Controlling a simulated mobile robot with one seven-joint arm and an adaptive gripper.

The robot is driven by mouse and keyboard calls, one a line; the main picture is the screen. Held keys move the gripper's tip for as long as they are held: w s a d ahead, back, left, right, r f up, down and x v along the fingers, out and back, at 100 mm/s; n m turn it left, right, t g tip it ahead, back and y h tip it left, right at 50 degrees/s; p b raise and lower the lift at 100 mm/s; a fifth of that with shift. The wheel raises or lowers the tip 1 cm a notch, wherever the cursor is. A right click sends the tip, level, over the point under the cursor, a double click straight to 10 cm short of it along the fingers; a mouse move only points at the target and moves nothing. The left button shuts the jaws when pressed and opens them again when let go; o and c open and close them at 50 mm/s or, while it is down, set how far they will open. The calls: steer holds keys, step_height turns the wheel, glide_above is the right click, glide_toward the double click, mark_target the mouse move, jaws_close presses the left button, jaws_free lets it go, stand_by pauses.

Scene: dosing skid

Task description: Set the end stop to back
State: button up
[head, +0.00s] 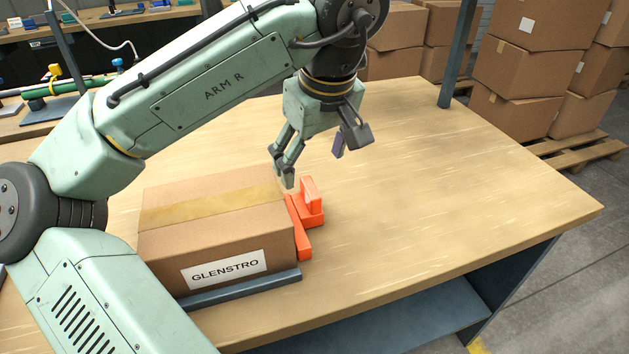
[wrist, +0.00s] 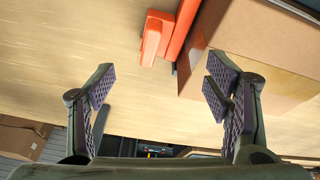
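The end stop (head: 299,230) is an orange piece at the right end of a cardboard box, with a long bar along the box's end and a raised orange block (head: 311,196) on its right. In the wrist view the end stop (wrist: 181,34) and its block (wrist: 154,36) show at the top, beyond my fingertips. My gripper (head: 313,167) is open and empty, above the table just behind the end stop. It also shows open in the wrist view (wrist: 160,93), with bare table between the fingers. Whether the bar touches the box is unclear.
The cardboard box (head: 215,225) marked GLENSTRO lies on a dark grey rail (head: 245,288). The wooden table (head: 450,190) is clear to the right. A dark post (head: 459,50) stands at the back edge. Stacked cartons (head: 530,65) stand behind on a pallet.

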mark_target(310, 187)
steer(key=m, duration=0.1)
steer(key=d+m+t, duration=0.1)
steer(key=shift+w+m, duration=0.25)
steer(key=shift+m, duration=0.05)
steer(key=shift+c, duration=1.4)
steer(key=shift+w+f, duration=0.1)
steer(key=shift+f, duration=0.2)
steer(key=shift+c, duration=0.7)
steer(key=p+x, duration=0.1)
steer(key=x, duration=0.9)
steer(key=shift+a, duration=0.2)
steer(key=c, duration=0.3)
jaws_close()
